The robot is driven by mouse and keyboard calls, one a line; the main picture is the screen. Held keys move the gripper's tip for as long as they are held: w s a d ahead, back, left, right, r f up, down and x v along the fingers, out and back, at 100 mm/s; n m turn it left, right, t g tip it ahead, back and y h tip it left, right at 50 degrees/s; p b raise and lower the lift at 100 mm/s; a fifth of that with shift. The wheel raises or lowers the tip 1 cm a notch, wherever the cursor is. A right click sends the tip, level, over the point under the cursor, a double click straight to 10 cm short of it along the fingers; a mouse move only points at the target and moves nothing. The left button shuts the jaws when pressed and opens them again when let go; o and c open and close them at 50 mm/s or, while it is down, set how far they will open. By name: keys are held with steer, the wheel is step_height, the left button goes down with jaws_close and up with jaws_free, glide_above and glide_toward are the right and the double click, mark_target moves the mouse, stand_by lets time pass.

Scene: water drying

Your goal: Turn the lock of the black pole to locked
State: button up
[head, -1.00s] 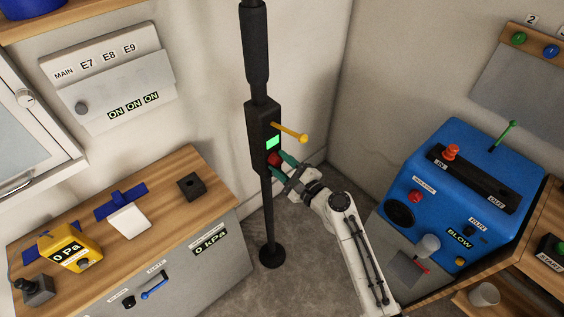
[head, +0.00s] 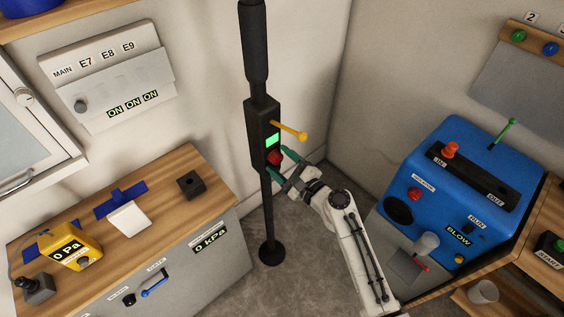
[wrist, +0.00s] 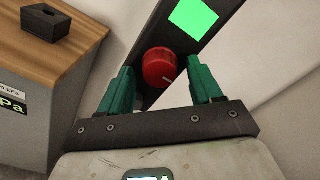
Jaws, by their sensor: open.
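The black pole (head: 268,215) stands upright near the room corner, with a thicker box section at mid-height. A red round knob (head: 274,158) sits on the box below a lit green square (head: 272,141). In the wrist view the red knob (wrist: 159,67) shows a small pale mark at its right edge, and the green square (wrist: 194,16) is above it. A yellow lever (head: 290,131) sticks out to the right above the knob. My gripper (head: 279,160) is open, its green fingers (wrist: 161,82) on either side of the knob with gaps; contact does not show.
A wooden-topped cabinet (head: 160,190) with a black block (head: 191,184) stands to the left. A blue machine (head: 450,170) stands to the right. Grey floor (head: 300,270) is open around the pole's round foot (head: 271,254).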

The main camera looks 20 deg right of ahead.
steer(key=b+v, duration=0.1)
steer(key=v, duration=0.9)
steer(key=shift+s, duration=0.4)
steer(key=s+a+f+n+g, duration=0.2)
steer(key=s+f+n+g, duration=0.1)
steer(key=s+n+g, duration=0.4)
steer(key=s+a+f+n+g, duration=0.2)
steer(key=s+f+n, duration=0.25)
steer(key=n, duration=0.35)
steer(key=s+d+n+g+h, duration=0.3)
steer(key=s+d+n, duration=0.1)
steer(key=s, duration=0.4)
steer(key=s+d+n+g+h, duration=0.2)
steer(key=s+d+n+g, duration=0.2)
steer(key=s, duration=0.4)
steer(key=shift+s+d+r+h, duration=0.15)
steer(key=shift+s+r+h, duration=0.2)
steer(key=shift+r+h, duration=0.05)
